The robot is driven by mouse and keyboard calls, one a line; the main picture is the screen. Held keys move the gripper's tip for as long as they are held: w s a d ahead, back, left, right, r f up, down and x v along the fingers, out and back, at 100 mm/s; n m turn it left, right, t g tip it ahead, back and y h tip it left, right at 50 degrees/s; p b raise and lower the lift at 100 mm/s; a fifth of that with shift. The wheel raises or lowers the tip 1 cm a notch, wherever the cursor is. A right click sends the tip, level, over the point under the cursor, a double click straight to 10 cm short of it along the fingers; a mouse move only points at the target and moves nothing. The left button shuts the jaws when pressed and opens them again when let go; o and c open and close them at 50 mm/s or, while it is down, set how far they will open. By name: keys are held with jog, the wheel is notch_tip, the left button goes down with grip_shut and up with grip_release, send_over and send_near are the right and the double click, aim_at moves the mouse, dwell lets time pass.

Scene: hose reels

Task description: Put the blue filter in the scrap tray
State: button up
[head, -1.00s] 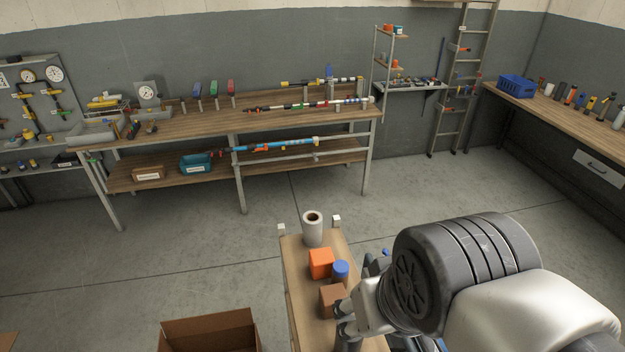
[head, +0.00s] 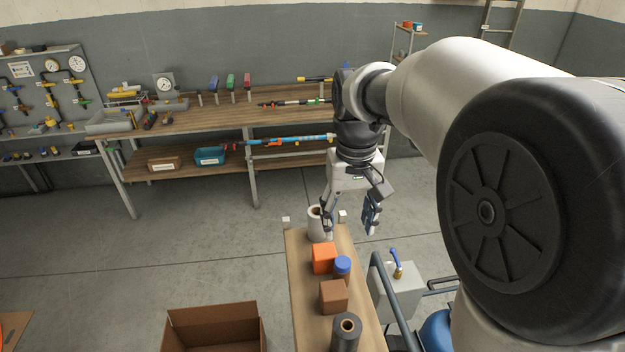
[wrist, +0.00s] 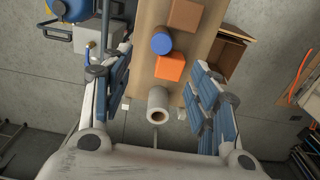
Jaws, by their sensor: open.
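A short blue cylinder (head: 342,265), which looks like the blue filter, stands on the narrow wooden cart top, right beside an orange block. It also shows in the wrist view (wrist: 162,43). My gripper (head: 348,220) is open and empty above the cart's far end, beyond the blue cylinder. In the wrist view its fingers (wrist: 150,85) are spread wide, with a white roll (wrist: 157,105) below and between them. I cannot tell which container is the scrap tray. A labelled teal bin (head: 210,156) and a brown box (head: 164,164) sit on the far bench's lower shelf; their labels are unreadable.
The cart (head: 306,290) also holds the orange block (head: 323,258), a brown block (head: 333,296) and a dark roll (head: 345,333). An open cardboard box (head: 213,328) stands on the floor to its left. Grey trays (head: 115,122) are on the far bench. Floor between is clear.

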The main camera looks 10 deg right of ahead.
aim_at(341, 273)
notch_tip(341, 273, down, 18)
jog(key=shift+a+r+b, duration=0.15)
jog(key=shift+r+b, duration=0.05)
jog(key=shift+b, duration=0.2)
jog(key=shift+c, duration=0.2)
jog(key=c, duration=1.2)
jog(key=shift+o, duration=0.2)
jog(key=shift+r, duration=0.1)
